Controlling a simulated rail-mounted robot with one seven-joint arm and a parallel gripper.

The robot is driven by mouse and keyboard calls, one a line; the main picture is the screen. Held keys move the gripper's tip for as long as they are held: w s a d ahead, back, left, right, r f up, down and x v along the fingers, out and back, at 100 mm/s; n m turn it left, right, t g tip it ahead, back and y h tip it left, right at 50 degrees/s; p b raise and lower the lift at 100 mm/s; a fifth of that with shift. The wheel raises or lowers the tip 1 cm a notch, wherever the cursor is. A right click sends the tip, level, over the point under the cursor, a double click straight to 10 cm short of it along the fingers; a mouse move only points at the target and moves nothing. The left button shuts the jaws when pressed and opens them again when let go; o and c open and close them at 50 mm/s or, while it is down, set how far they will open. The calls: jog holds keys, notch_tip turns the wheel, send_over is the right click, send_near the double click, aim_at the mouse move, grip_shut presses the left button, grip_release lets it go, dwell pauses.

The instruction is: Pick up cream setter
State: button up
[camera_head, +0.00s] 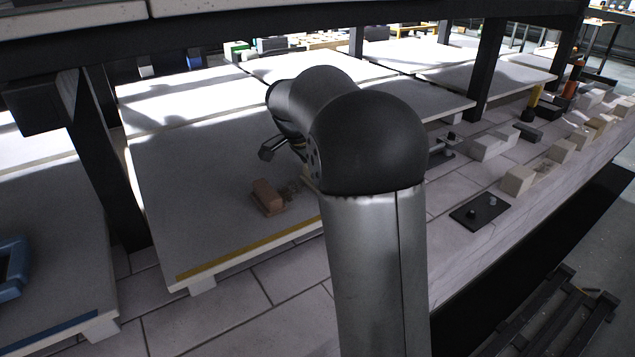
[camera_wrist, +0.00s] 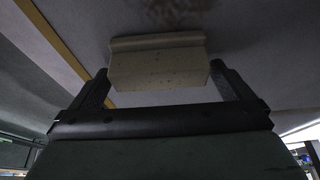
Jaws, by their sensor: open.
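The cream setter (camera_wrist: 155,68) is a pale block with a wider flat flange along its far edge. It shows at the top middle of the wrist view, against a grey surface. My gripper (camera_wrist: 159,72) is open. Its two dark fingers stand on either side of the setter, with the tips level with the block; I cannot tell if they touch it. In the head view my arm covers the gripper and most of that spot. A small tan sliver (camera_head: 308,181) beside the arm may be part of the setter.
A reddish-brown block (camera_head: 267,195) lies on the grey shelf slab (camera_head: 190,180) with a yellow front edge stripe. Dark posts (camera_head: 105,165) and an upper slab stand close around. A blue piece (camera_head: 12,268) is at left. Pale blocks (camera_head: 519,179) and a black plate (camera_head: 479,211) lie right.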

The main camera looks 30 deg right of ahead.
jog(key=c, duration=1)
jog(key=shift+o, duration=0.2)
jog(key=shift+r, duration=0.1)
